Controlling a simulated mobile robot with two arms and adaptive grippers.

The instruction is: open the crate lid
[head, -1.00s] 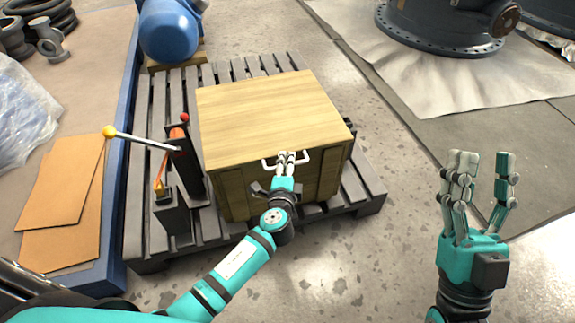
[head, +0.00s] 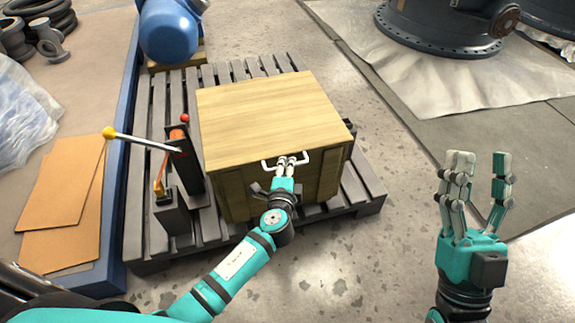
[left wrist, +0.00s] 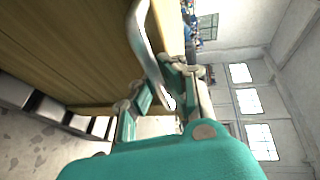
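The wooden crate (head: 237,194) stands on a grey slatted pallet, and its pale lid (head: 270,112) lies across the top, looking down or nearly down. A white bar handle (head: 268,164) is at the lid's front edge. My left gripper (head: 291,160) is at this handle, with fingers on both sides of it. In the left wrist view the grey handle (left wrist: 148,45) runs down between the fingers of the left gripper (left wrist: 168,85); whether they press on it is unclear. My right gripper (head: 477,165) is open, empty and away from the crate, at the right.
A lever with a yellow knob (head: 108,132) and a red-tipped post (head: 183,119) stand close left of the crate. The pallet (head: 370,185) extends around it. A blue cylinder (head: 170,32) is behind. Bare floor (head: 350,250) lies in front and right.

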